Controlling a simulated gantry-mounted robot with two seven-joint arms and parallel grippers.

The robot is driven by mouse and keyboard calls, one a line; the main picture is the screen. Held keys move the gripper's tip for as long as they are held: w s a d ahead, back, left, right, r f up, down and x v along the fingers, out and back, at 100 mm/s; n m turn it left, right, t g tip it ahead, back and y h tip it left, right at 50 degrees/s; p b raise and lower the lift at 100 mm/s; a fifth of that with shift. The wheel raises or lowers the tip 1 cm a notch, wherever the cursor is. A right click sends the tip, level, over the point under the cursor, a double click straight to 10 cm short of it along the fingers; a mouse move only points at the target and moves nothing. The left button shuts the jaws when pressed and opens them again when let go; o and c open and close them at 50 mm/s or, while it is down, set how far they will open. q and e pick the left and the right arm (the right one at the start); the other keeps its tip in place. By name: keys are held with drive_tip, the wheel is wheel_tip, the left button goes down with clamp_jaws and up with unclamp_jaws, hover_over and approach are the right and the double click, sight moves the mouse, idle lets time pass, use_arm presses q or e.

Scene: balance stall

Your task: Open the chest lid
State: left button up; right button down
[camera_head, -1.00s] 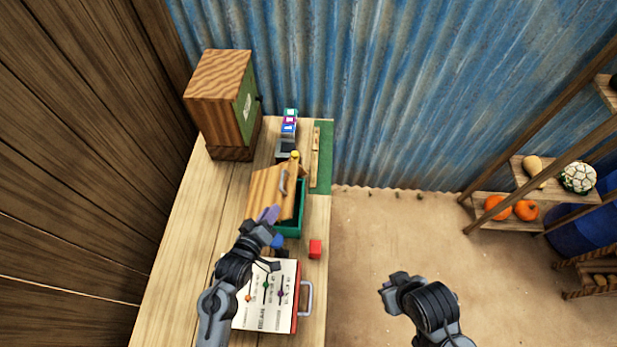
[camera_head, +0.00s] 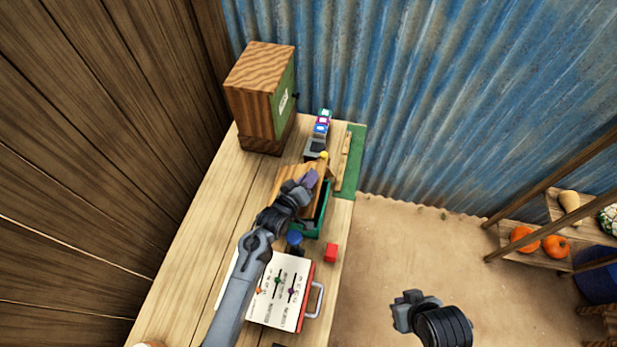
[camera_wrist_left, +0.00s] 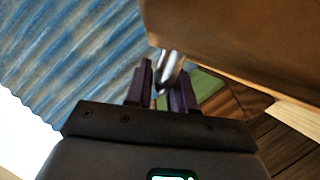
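The chest has a dark green body (camera_head: 309,228) and a wooden lid (camera_head: 289,175). It stands on the table, and part of its green inside shows beside the lid, which looks partly raised and tilted. My left gripper (camera_head: 309,178) is at the lid and covers its handle in the head view. In the left wrist view, the metal handle (camera_wrist_left: 171,66) lies at the gap between the parted fingers (camera_wrist_left: 163,88), beside the wooden lid (camera_wrist_left: 235,38). Whether they touch it is unclear. My right gripper (camera_head: 402,306) is away from the table, over the floor; its fingers are not clear.
A wooden cabinet (camera_head: 258,92) stands at the table's far end. Sandy floor (camera_head: 420,245) is clear right of the table.

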use_arm(q)
drive_tip(key=shift+w+d+f, duration=0.1)
drive_tip(key=shift+w+d, duration=0.05)
drive_tip(key=shift+w, duration=0.15)
clamp_jaws()
